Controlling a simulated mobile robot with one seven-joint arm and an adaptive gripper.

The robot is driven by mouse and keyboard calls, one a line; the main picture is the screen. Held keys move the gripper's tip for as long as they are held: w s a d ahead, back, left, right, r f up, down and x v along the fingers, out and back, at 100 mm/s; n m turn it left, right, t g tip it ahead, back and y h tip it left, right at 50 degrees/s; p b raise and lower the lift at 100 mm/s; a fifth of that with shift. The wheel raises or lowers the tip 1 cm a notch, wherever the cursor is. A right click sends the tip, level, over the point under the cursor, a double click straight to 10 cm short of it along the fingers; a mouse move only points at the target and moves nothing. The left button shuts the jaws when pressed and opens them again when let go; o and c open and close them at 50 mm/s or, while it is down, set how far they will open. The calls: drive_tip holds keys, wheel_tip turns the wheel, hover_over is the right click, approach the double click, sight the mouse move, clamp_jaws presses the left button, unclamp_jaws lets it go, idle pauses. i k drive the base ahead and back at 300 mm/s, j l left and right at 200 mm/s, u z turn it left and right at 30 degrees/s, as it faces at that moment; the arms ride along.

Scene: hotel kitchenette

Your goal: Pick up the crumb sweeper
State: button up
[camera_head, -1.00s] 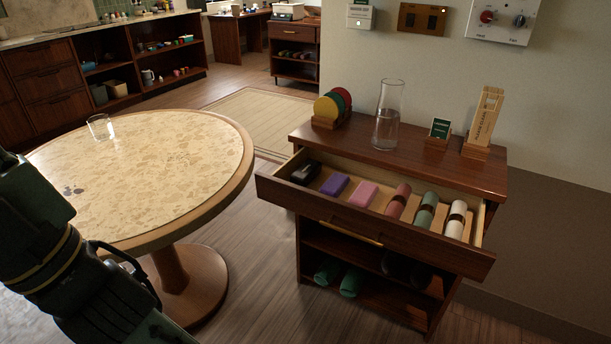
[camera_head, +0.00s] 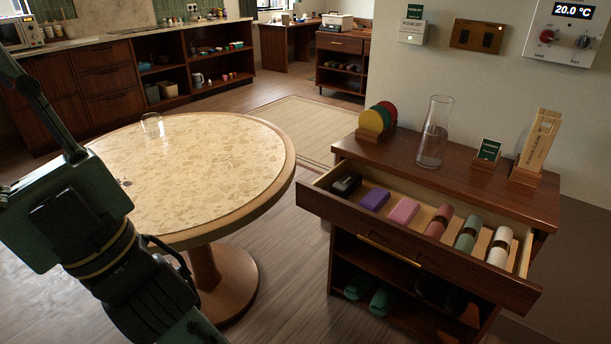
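A small black object (camera_head: 346,184), likely the crumb sweeper, lies at the left end of the open drawer (camera_head: 415,242) of the wooden cabinet. The drawer front hides its lower part. To its right in the drawer lie a purple block (camera_head: 375,199), a pink block (camera_head: 404,211) and rolled cloths in dusty red (camera_head: 438,222), green (camera_head: 468,234) and white (camera_head: 500,246). My dark green arm fills the lower left of the view, in front of the round table. My gripper is outside the picture, so its state does not show.
The round table (camera_head: 240,150) stands left of the cabinet and bears a clear glass (camera_head: 152,125). On the cabinet top (camera_head: 465,184) stand coloured discs in a holder (camera_head: 376,121), a glass carafe (camera_head: 434,131), a small sign (camera_head: 488,151) and a wooden stand (camera_head: 538,148). Floor shows between table and cabinet.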

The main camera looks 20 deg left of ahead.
sight(346, 185)
drive_tip(key=i+j, duration=0.3)
drive_tip(key=i, duration=0.15)
drive_tip(key=i+j, duration=0.3)
drive_tip(key=i, duration=0.15)
drive_tip(key=i+j, duration=0.3)
drive_tip(key=i, duration=0.2)
